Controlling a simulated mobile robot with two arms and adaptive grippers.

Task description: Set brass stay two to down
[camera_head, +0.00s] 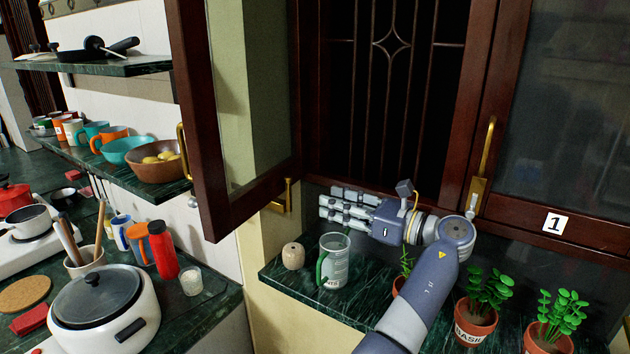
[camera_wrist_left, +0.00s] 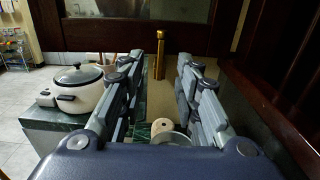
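A brass stay (camera_head: 285,195) is mounted at the lower left corner of the window frame, below the open sash, with a short upright part. In the left wrist view a brass stay (camera_wrist_left: 158,55) stands upright beyond the fingertips, between the two finger rows. Another brass fitting (camera_head: 483,170) is on the right sash above a label marked 1. No number two is visible. My left gripper (camera_head: 335,208) is at the sill, fingers pointing left toward the corner stay, apart from it. It is open and empty. My right gripper is out of view.
The open dark wooden sash (camera_head: 212,130) with a brass handle (camera_head: 183,150) juts out at left. Potted herbs (camera_head: 476,318) stand at right.

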